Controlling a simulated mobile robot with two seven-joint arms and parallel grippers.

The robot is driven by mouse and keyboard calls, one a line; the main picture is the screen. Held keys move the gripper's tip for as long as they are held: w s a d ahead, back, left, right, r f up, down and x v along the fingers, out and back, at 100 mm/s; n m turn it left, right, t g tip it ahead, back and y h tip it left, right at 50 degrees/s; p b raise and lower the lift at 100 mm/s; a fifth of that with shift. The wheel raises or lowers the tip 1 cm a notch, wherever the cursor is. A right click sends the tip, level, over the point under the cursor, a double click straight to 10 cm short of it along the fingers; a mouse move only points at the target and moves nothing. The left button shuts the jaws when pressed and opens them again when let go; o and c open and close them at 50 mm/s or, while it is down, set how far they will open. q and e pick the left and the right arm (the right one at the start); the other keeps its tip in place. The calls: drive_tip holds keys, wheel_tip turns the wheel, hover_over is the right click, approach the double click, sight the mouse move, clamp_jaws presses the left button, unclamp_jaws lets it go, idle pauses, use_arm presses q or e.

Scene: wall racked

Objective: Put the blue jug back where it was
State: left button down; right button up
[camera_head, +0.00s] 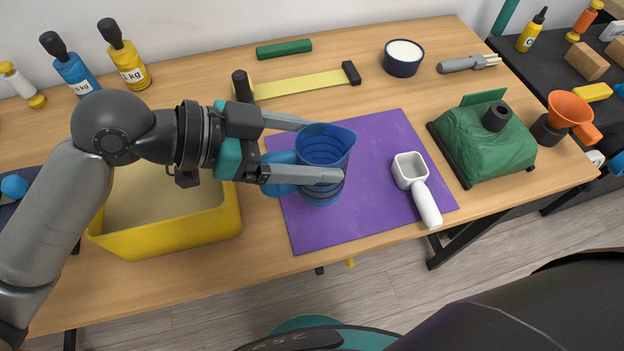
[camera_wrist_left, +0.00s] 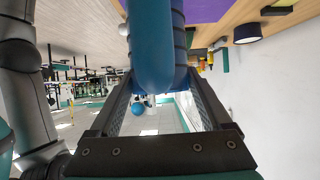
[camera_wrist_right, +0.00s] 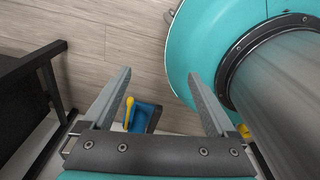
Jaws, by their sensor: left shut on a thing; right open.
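The blue jug (camera_head: 327,143) is translucent and stands upright over the purple mat (camera_head: 375,160). I cannot tell whether its base touches the mat. My left gripper (camera_head: 325,150) comes in from the left with its fingers on either side of the jug and is shut on it, at the handle side. In the left wrist view the jug's blue handle (camera_wrist_left: 155,50) fills the space between the fingers. My right gripper (camera_wrist_right: 165,95) is open and empty over the floor, beside my own teal base; it is not seen in the head view.
A white scoop (camera_head: 412,175) lies on the mat right of the jug. A yellow bin (camera_head: 190,235) stands left, under my left arm. Bottles stand at the back left.

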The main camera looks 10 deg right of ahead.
use_arm(q)
wheel_tip(320, 180, down, 6)
drive_tip(key=shift+f+b, duration=0.25)
drive_tip(key=shift+b, duration=0.55)
drive_tip(key=shift+f, duration=0.25)
unclamp_jaws()
use_arm(e)
drive_tip(key=shift+w+d+f, duration=0.25)
drive_tip(key=shift+d+f, duration=0.05)
drive_tip(key=shift+f, duration=0.2)
drive_tip(key=shift+w+d+f, duration=0.25)
drive_tip(key=shift+f, duration=0.25)
drive_tip(key=shift+a, duration=0.1)
